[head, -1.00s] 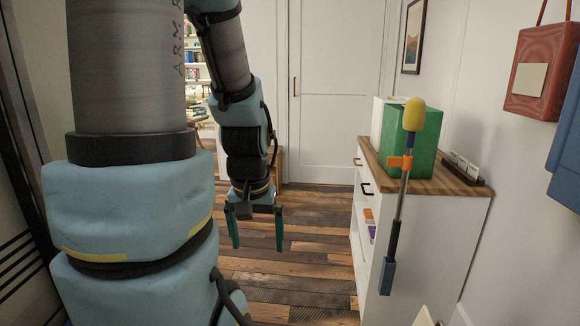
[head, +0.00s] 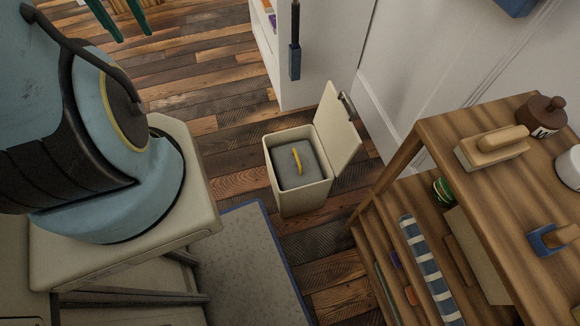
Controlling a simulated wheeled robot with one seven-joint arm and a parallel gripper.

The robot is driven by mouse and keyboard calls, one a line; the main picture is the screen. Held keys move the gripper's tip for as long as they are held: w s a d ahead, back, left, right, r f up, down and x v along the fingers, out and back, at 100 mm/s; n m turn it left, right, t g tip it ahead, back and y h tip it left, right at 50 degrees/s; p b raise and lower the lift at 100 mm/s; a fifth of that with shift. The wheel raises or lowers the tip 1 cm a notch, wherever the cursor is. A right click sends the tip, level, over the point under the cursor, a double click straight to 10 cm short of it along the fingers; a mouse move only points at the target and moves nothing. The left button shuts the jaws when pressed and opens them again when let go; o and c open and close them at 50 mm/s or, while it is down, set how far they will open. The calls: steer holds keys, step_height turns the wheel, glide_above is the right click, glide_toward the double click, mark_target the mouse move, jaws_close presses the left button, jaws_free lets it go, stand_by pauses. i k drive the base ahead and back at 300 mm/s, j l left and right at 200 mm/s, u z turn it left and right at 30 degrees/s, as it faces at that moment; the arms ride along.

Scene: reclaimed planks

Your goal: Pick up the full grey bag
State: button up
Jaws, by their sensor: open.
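The grey bag (head: 289,170) sits inside a cream bin (head: 302,199) on the plank floor, in the middle of the head view. A yellow strip or tie shows on top of the bag. The bag fills the bin to a little below its rim. The bin's lid (head: 337,130) is open and stands up on the right side.
A wooden shelf unit (head: 425,135) with brushes and jars stands to the right of the bin. A grey mat (head: 243,262) with a blue edge lies in front. A white cabinet (head: 318,50) stands behind. Plank floor left of the bin is clear.

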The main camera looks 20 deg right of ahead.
mark_target(295, 164)
steer(key=i+j, duration=0.25)
steer(key=i, duration=0.25)
steer(key=i+j+z, duration=0.1)
steer(key=i, duration=0.4)
steer(key=i+j+z, duration=0.1)
steer(key=i+j, duration=0.3)
steer(key=i+z, duration=0.1)
steer(key=z, duration=0.3)
steer(key=i+j+z, duration=0.1)
steer(key=z, duration=0.65)
steer(key=i+j, duration=0.05)
steer(key=j, duration=0.05)
